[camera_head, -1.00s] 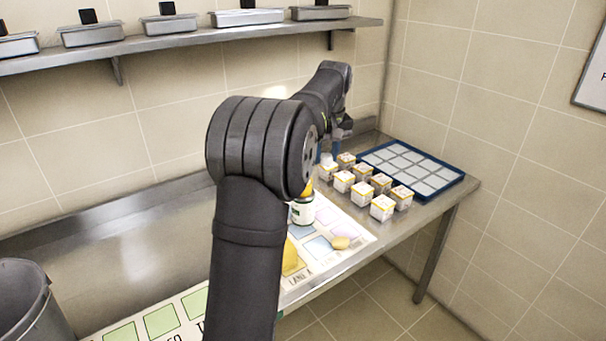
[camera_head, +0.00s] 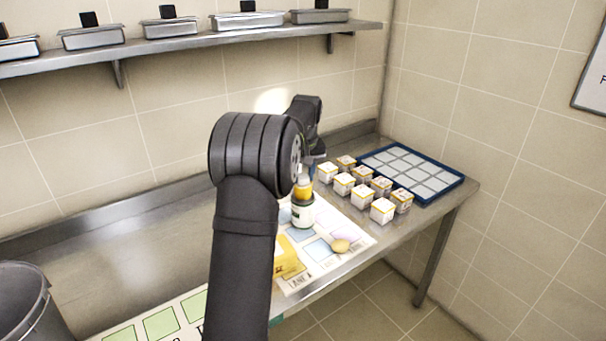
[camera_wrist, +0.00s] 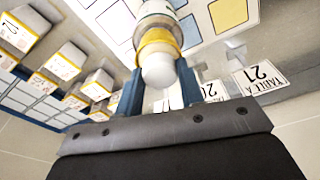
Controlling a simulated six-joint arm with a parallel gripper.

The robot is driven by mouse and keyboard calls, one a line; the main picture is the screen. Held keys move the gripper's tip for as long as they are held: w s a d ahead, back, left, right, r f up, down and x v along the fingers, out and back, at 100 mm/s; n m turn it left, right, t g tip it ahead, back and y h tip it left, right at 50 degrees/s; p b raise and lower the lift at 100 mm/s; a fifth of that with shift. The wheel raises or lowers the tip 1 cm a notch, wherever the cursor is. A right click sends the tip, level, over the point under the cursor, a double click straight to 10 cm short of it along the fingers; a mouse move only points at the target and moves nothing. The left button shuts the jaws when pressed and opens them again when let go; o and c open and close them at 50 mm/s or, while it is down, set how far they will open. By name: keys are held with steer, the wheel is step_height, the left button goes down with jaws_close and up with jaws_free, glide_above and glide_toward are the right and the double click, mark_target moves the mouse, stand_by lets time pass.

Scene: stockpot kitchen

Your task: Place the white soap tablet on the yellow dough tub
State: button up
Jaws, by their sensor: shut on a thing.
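The white soap tablet (camera_wrist: 158,72) is between the blue fingertips of my gripper (camera_wrist: 160,68) in the wrist view. It is directly over a yellow tub (camera_wrist: 156,42), and I cannot tell whether the two touch. In the head view the pale tablet (camera_head: 303,179) shows above the yellow tub (camera_head: 303,191), which stands on a white and green jar (camera_head: 303,213). My gripper is shut on the tablet; my arm hides most of it in the head view.
Several white boxes with yellow bands (camera_head: 383,210) stand right of the jar, before a blue-edged tray (camera_head: 452,186).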

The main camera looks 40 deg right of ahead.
mark_target(305, 179)
steer(key=shift+f, duration=0.15)
steer(key=o, duration=1)
steer(key=r, duration=0.4)
steer(key=s+r, duration=0.1)
steer(key=r, duration=0.7)
steer(key=shift+s+a+r, duration=0.1)
steer(key=shift+s+a, duration=0.1)
